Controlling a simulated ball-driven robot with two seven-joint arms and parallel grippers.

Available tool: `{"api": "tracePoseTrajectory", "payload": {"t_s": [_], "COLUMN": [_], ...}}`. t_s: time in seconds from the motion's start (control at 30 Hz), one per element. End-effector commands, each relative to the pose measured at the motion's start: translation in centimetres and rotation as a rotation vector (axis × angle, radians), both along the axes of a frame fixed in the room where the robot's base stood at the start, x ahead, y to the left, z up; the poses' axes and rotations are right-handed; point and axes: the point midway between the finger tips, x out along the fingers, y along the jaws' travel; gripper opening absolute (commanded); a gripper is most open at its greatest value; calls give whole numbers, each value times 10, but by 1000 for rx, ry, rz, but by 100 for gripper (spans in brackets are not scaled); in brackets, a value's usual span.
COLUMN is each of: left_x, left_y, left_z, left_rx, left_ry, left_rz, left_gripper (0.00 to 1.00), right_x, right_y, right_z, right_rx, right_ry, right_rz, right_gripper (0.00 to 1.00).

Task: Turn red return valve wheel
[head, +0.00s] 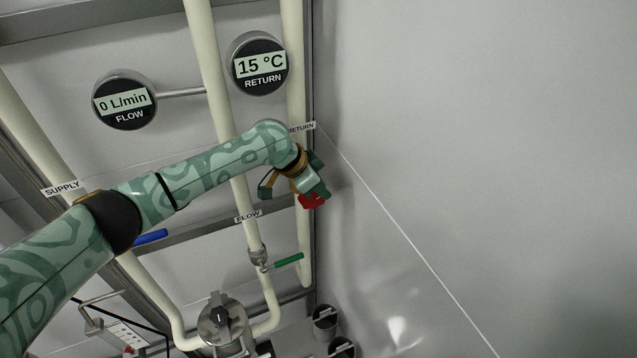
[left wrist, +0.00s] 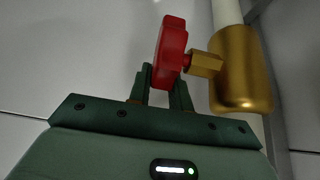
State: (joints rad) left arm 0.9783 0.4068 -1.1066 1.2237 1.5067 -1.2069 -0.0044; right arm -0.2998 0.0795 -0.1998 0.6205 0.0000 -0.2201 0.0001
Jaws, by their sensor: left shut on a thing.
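The red return valve wheel (head: 312,202) shows just below my left gripper (head: 318,190) on the return pipe in the head view, mostly covered by the gripper. In the left wrist view the red wheel (left wrist: 171,52) is seen nearly edge-on, joined by a brass stem (left wrist: 205,64) to a brass valve body (left wrist: 240,70) at its right. The fingers of my left gripper (left wrist: 168,90) are shut on the lower part of the wheel. My right gripper is in neither view.
The return pipe (head: 293,40) runs beside a plain grey wall (head: 470,130). A green lever (head: 288,260) sits on the flow pipe, and a blue lever (head: 150,237) on the supply pipe. The flow gauge (head: 124,100) reads 0 L/min; the return gauge (head: 259,65) reads 15 °C.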

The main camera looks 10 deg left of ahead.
Motion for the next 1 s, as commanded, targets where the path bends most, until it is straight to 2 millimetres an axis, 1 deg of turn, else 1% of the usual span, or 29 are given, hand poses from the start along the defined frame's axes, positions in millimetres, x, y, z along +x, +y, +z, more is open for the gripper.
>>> {"api": "tracePoseTrajectory", "payload": {"t_s": [0.27, 0.3, 0.37, 0.4, 0.63, 0.73, 0.87, 0.93, 0.97, 1.0], "left_x": [-1, -1, -1, -1, 0, -1, -7, -11, -13, -20], "left_y": [0, 0, 0, 0, 0, 2, 11, 18, 22, 33], "left_z": [-2, -2, -2, -1, -1, 3, 19, 33, 40, 39], "left_rx": [1, 1, 1, 1, 0, 0, 1, 1, 3, 4], "left_ry": [1, 2, 3, 2, 1, 0, -2, -2, -3, 1], "left_rz": [-1, -1, -1, -1, -1, 0, -2, -2, -1, 1], "left_gripper": [0, 23, 39, 42, 42, 42, 42, 42, 42, 42], "right_x": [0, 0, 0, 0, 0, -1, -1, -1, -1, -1], "right_y": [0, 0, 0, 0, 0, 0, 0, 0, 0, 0], "right_z": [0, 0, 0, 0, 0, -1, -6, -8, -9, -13], "right_rx": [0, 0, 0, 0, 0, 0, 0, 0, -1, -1], "right_ry": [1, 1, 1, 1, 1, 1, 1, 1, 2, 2], "right_rz": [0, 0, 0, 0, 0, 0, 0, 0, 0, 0], "right_gripper": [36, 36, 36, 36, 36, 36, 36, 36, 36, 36]}}
